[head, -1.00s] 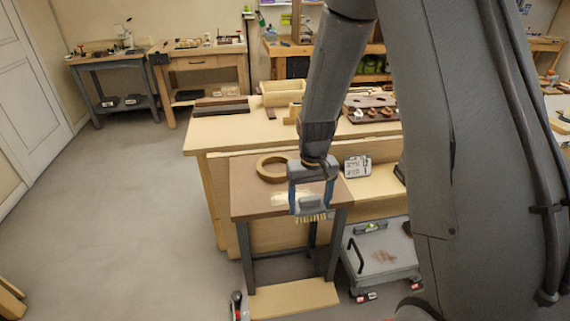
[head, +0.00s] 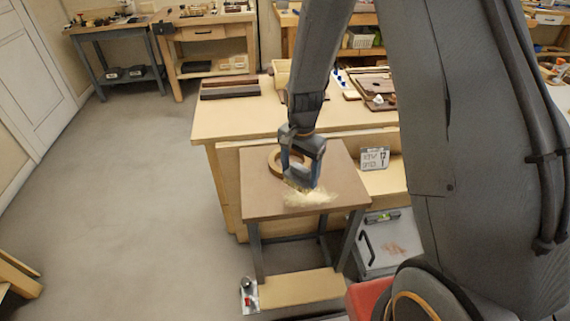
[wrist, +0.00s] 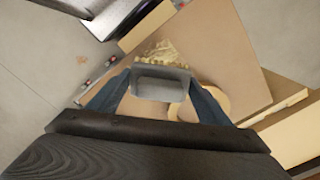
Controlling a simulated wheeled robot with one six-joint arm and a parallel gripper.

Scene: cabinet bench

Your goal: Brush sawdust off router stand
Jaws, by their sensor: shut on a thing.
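The router stand (head: 258,202) is a small table with a brown top, dark legs and a pale lower shelf. Pale sawdust (head: 318,200) lies in a patch near the front middle of its top; it also shows in the wrist view (wrist: 160,48). My gripper (head: 302,178) is above the top, shut on a brush (head: 298,186) with a grey body and yellowish bristles. The brush's grey body (wrist: 162,84) is between my fingers in the wrist view. The bristles are at the sawdust's back-left edge; whether they touch the top is unclear.
A wooden ring (head: 274,161) lies on the stand just behind my gripper. A small sign (head: 374,158) stands to its right. A pale workbench (head: 235,115) is behind, and a grey case (head: 388,259) is low at right. Floor on the left is clear.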

